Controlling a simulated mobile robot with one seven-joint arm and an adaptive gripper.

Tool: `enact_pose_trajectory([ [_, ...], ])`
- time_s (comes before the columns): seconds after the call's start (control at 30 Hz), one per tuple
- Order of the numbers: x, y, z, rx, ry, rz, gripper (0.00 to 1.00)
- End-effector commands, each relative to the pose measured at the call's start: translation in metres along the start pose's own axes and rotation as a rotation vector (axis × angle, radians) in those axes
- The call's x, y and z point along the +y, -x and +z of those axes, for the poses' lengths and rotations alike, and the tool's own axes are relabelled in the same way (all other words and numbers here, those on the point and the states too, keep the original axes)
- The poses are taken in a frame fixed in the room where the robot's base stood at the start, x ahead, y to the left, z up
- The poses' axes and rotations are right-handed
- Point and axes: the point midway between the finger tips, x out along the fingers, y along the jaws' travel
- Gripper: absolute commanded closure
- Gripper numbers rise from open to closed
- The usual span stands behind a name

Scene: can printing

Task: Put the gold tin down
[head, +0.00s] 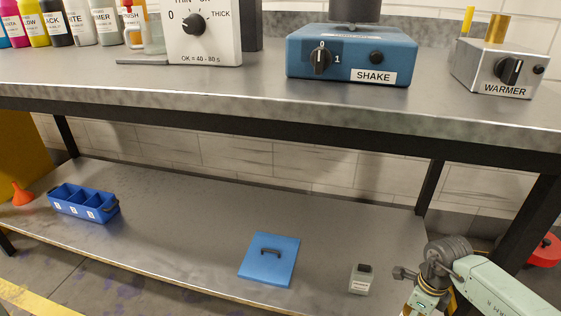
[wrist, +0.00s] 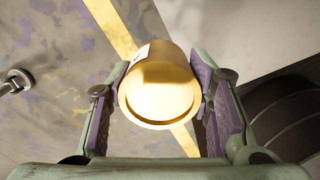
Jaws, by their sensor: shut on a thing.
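The gold tin (wrist: 158,104) fills the middle of the wrist view, its round end facing the camera. My gripper (wrist: 161,72) is shut on it, with a purple-lined finger pressed on each side. Behind the tin in that view lies a stained grey floor with a yellow line. The head view shows part of my arm at the lower right; the fingers and the held tin cannot be made out there.
The worktop (head: 150,88) carries the blue shaker (head: 345,55) and the warmer (head: 500,70), with a gold cylinder (head: 497,29) on it.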

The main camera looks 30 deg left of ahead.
Motion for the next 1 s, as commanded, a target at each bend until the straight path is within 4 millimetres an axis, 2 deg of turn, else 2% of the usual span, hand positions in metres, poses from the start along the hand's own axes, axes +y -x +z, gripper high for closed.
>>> enact_pose_trajectory([
  [0.03, 0.002, -0.024, -0.004, 0.002, -0.104, -0.003, 0.85],
  [0.2, 0.008, -0.039, -0.014, 0.01, -0.441, -0.005, 0.85],
  [0.3, 0.012, -0.043, -0.017, 0.012, -0.576, -0.006, 0.85],
  [0.47, 0.015, -0.044, -0.02, 0.016, -0.687, -0.007, 0.85],
  [0.67, 0.014, -0.042, -0.019, 0.017, -0.706, -0.006, 0.85],
  [0.77, 0.005, -0.044, -0.014, 0.016, -0.704, -0.006, 0.85],
  [1.0, -0.047, -0.052, 0.018, 0.016, -0.703, -0.006, 0.85],
])
